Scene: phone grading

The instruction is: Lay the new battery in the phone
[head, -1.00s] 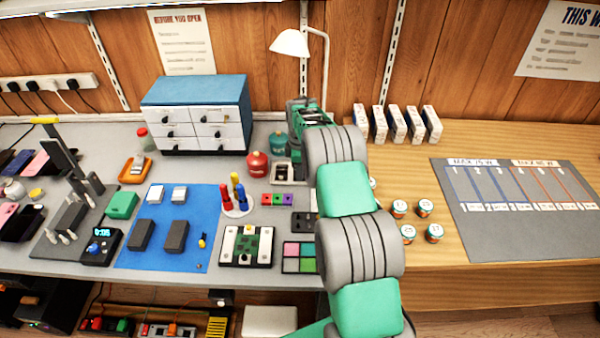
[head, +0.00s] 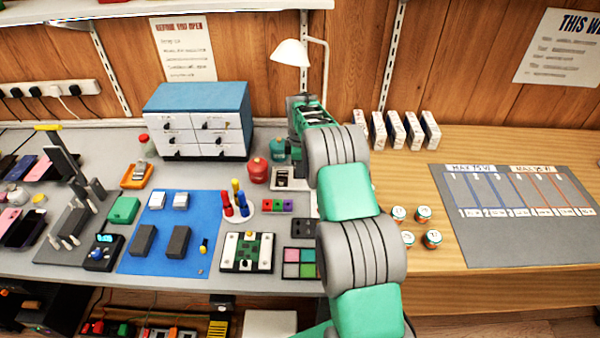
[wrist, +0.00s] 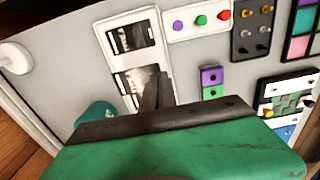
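My gripper (wrist: 157,88) shows in the wrist view, its dark fingers close together over the lower edge of a white two-slot tray (wrist: 103,38). Each slot holds a dark and silver piece; I cannot tell whether these are batteries. Whether the fingers hold anything is unclear. In the head view the tray (head: 279,186) stands left of my arm, which hides the fingertips. I cannot tell which thing is the task's phone.
A drawer cabinet (head: 200,138), red pot (head: 257,170), screwdriver stand (head: 238,212) and green circuit board fixture (head: 247,252) stand around the tray and mat. Several small tubs (head: 398,215) stand right of my arm. A grey numbered mat (head: 510,235) lies clear at the right.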

